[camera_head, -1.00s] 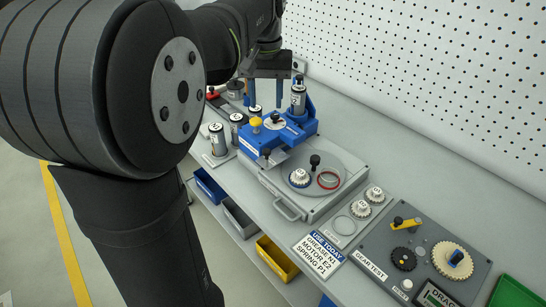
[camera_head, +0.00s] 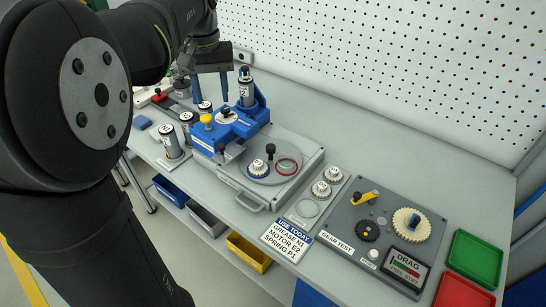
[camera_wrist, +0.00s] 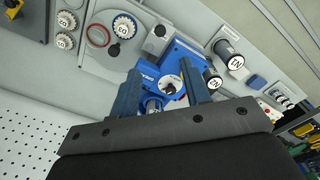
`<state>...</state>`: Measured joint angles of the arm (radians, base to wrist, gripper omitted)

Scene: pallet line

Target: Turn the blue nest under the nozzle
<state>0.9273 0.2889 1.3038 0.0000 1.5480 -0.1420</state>
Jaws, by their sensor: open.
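The blue nest (camera_head: 258,176) is a blue ring holding a white gear (camera_head: 258,166), at the front left of a round grey turntable (camera_head: 272,178). The gear also shows in the wrist view (camera_wrist: 123,26). A red nest (camera_head: 288,164) beside it looks empty. A black knob (camera_head: 270,149) stands on the disc. The blue dispenser (camera_head: 222,128) covers the disc's back left and carries an upright canister (camera_head: 245,92); its nozzle tip is hidden or too small to tell. My gripper (camera_head: 210,99) is open and empty above the dispenser, left of the canister, away from the knob.
Labelled cylinders (camera_head: 187,125) stand left of the dispenser. Two white gears (camera_head: 328,183) and a gear test board (camera_head: 385,228) lie to the right, with a green tray (camera_head: 474,257) and a red tray (camera_head: 462,292) beyond. A pegboard wall (camera_head: 400,70) bounds the bench behind.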

